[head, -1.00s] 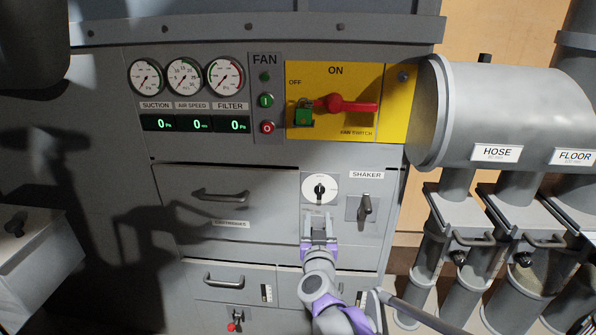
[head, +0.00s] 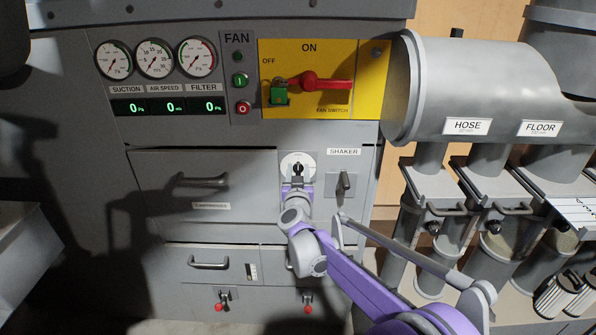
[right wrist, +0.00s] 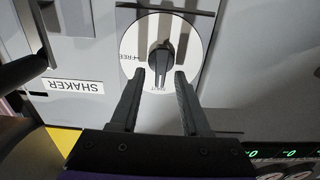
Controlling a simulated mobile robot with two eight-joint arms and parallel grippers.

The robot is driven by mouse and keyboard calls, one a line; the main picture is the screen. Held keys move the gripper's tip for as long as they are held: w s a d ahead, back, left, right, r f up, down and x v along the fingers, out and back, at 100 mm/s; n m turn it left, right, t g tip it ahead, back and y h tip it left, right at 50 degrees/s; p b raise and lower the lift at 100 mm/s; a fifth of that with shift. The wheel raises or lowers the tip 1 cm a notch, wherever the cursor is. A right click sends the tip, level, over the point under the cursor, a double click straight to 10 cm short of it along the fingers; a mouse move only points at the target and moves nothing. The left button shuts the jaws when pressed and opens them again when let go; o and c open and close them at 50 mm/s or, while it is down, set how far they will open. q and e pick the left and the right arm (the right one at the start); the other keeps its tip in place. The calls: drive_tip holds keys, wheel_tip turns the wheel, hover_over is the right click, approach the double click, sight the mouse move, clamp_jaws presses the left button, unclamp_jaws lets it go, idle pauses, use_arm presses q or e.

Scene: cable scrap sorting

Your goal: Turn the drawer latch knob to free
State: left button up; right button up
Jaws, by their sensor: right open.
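The latch knob (head: 297,169) is a black bar handle on a round white dial beside the upper drawer (head: 215,172). The right wrist view shows the knob (right wrist: 160,62) close up, its bar pointing along the picture's vertical. A "FREE" mark (right wrist: 127,60) is at the dial's left there, and a small word sits below the knob. My right gripper (head: 297,188) is in front of the dial and covers its lower part. Its two fingers (right wrist: 160,78) are open, one on each side of the knob's lower end; I cannot tell whether they touch it. My left gripper is not seen.
A shaker handle (head: 346,184) stands out just right of the dial. The fan switch (head: 325,84) with a green tag is above. Lower drawers with handles (head: 208,263) and red knobs (head: 220,303) are below. Hose pipes (head: 480,100) fill the right side.

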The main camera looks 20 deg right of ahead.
clamp_jaws()
drive_tip(key=shift+m, duration=0.3)
idle(0.3)
drive_tip(key=m, duration=0.5)
drive_tip(key=d+m, duration=0.1)
drive_tip(key=m, duration=0.2)
drive_tip(key=shift+s+f, duration=0.15)
drive_tip(key=shift+f, duration=0.05)
drive_tip(key=m, duration=0.4)
drive_tip(key=shift+d+f+m+p, duration=0.2)
drive_tip(key=shift+f+m+p, duration=0.05)
drive_tip(key=shift+m+p, duration=0.1)
drive_tip(key=m, duration=0.4)
drive_tip(key=shift+s+f+m+p, duration=0.1)
drive_tip(key=shift+f+m+p, duration=0.15)
drive_tip(key=shift+f+p, duration=0.05)
